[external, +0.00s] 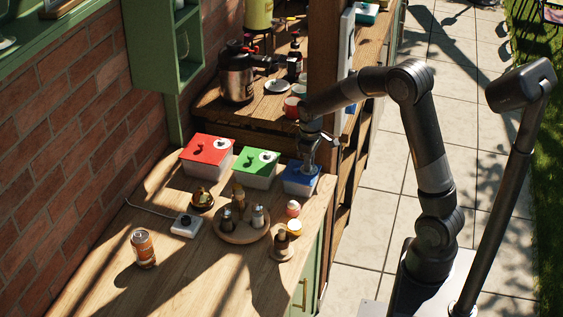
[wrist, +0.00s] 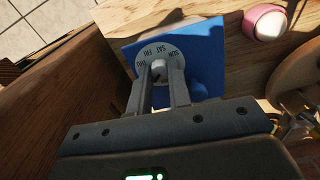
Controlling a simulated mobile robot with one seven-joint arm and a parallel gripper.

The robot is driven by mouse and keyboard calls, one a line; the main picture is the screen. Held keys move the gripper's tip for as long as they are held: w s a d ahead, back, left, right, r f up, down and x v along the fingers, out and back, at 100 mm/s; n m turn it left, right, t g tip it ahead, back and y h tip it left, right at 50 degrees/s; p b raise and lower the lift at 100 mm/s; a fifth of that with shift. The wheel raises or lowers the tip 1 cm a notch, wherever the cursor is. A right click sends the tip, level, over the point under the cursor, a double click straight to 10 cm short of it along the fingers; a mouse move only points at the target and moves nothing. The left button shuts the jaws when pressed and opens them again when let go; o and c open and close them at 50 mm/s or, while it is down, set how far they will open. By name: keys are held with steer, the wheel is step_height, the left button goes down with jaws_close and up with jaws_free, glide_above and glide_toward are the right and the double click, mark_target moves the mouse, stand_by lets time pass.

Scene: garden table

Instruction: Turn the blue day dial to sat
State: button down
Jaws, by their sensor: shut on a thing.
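The blue-lidded box (external: 298,183) stands at the right end of a row of three lidded boxes on the wooden table. Its blue lid (wrist: 207,55) fills the middle of the wrist view. The day dial (wrist: 172,50) on it is a light disc with dark lettering; SUN, SAT, FRI and THU can be read along its far edge. My gripper (wrist: 160,72) is over the dial from above, its two fingers shut on the dial's pale knob (wrist: 158,67). The fingers hide the near part of the dial. In the external view my gripper (external: 309,165) covers the dial.
A green-lidded box (external: 253,165) and a red-lidded box (external: 207,150) stand to the left. A pink-and-white round pot (external: 293,208) is close in front of the blue box. A round wooden tray (external: 228,234) holds shakers. A wooden shelf unit rises behind.

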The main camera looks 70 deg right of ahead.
steer(key=m, duration=1.4)
steer(key=shift+m, duration=0.3)
steer(key=m, duration=0.3)
steer(key=shift+m, duration=0.3)
steer(key=m, duration=0.3)
steer(key=shift+m, duration=0.4)
steer(key=m, duration=0.3)
steer(key=shift+m, duration=2.1)
